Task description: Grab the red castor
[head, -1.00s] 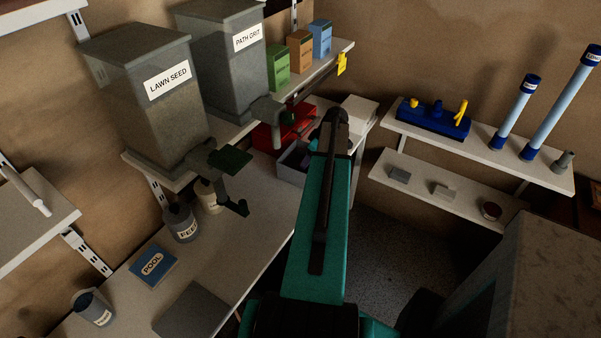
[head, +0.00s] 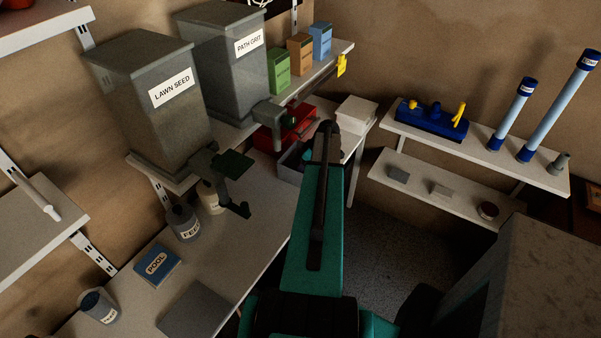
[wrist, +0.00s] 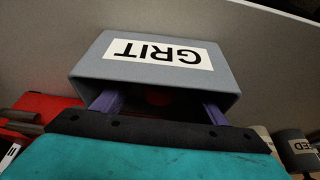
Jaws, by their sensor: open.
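A small dark red shape (wrist: 158,97), probably the red castor, shows dimly inside a grey bin marked GRIT (wrist: 225,83) in the wrist view. My gripper (wrist: 160,104) is open, its two purple fingers reaching into the bin's mouth on either side of the red shape. I cannot tell whether they touch it. In the head view the grey bin (head: 290,171) stands on the bench beyond my arm, which partly hides it. The red shape cannot be made out there.
A red tray (head: 294,121) lies just behind the bin, and a white box (head: 356,113) stands to its right. The lawn seed hopper (head: 150,100) and its spout overhang the bench at left.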

